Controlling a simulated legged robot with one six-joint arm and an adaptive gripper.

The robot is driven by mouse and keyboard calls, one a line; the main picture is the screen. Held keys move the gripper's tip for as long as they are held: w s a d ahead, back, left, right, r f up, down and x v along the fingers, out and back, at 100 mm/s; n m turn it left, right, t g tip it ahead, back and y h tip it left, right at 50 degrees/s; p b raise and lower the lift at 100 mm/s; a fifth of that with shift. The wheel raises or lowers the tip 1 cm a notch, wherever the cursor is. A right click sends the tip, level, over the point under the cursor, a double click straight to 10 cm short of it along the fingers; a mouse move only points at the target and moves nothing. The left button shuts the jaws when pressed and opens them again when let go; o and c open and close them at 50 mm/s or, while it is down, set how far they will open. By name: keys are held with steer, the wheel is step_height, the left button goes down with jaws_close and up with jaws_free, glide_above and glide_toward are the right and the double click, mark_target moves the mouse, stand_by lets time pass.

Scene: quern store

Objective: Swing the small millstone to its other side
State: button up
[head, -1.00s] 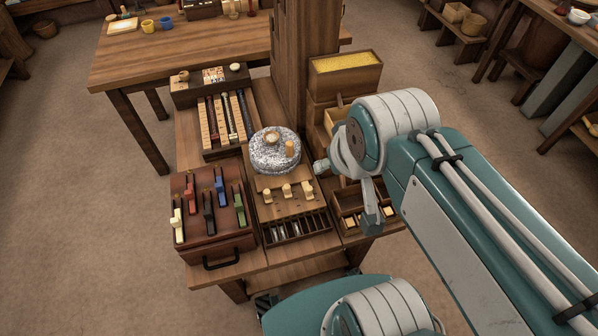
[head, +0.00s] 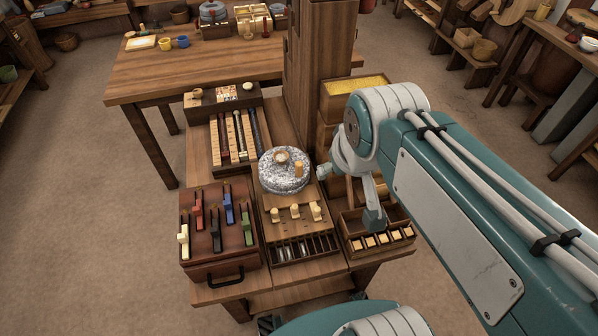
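The small millstone (head: 271,180) is a round, speckled grey stone on the wooden bench, left of my arm. A hopper eye with a tan rim (head: 283,157) sits on its top. A short wooden peg (head: 299,170) stands upright on its right side. My wrist's pale stub points toward the stone with a small gap. The fingers are too small and partly hidden, so I cannot see whether they are open or shut.
A box with coloured sliders (head: 222,262) stands at the front left. Three wooden knobs (head: 295,212) and a slotted rack (head: 300,248) lie in front of the stone. A wooden post (head: 318,80) rises behind it. A yellow-filled box (head: 350,103) and a block tray (head: 352,252) are at right.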

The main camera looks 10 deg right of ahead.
steer(key=w+f+n+g, duration=0.1)
steer(key=w+f, duration=0.1)
steer(key=w, duration=0.6)
steer(key=n+g, duration=0.3)
steer(key=g, duration=0.1)
glide_above(299, 170)
steer(key=w, duration=0.1)
step_height(299, 170, down, 21)
steer(key=shift+w, duration=0.15)
step_height(299, 170, down, 11)
steer(key=shift+d+r, duration=0.1)
jaws_close()
